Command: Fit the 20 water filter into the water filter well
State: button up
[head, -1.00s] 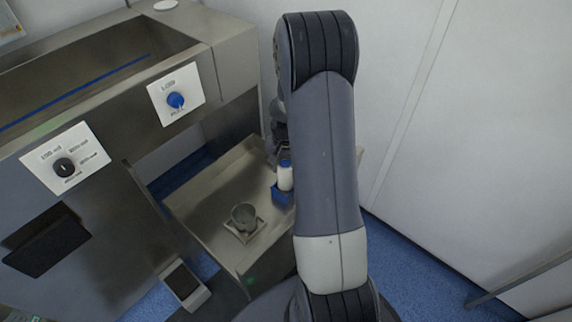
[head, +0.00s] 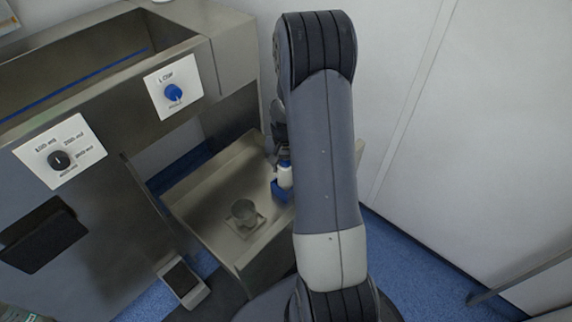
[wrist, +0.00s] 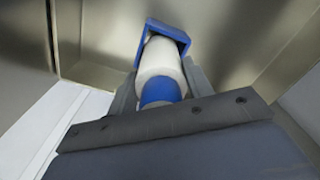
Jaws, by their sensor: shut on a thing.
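The water filter is a white cylinder with a blue cap (head: 285,176). It stands upright in a small blue holder (head: 281,191) on the right side of the metal tray, partly behind my arm. In the wrist view, the white filter (wrist: 160,60) lies between my gripper's fingers (wrist: 162,78), with its blue cap nearest the camera and the blue holder (wrist: 168,31) around its far end. My gripper is shut on the filter; in the head view it is mostly hidden by my arm. A grey round cup (head: 243,212), apparently the well, sits on a square base left of the filter.
The metal tray (head: 215,193) is otherwise clear around the cup. A steel cabinet with a black knob (head: 60,160) and a blue knob (head: 173,93) stands at the left. A white wall (head: 450,130) closes the right side.

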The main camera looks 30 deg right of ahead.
aim_at(286, 175)
jog(key=shift+f+b, duration=1.3)
jog(key=shift+f, duration=0.65)
jog(key=o, duration=1.1)
jog(key=shift+o, duration=0.2)
notch_tip(286, 175, up, 11)
jog(key=p, duration=0.3)
notch_tip(286, 175, down, 11)
jog(key=b, duration=0.3)
jog(key=shift+f, duration=0.2)
jog(key=shift+r+p, duration=0.35)
jog(key=shift+r, duration=0.45)
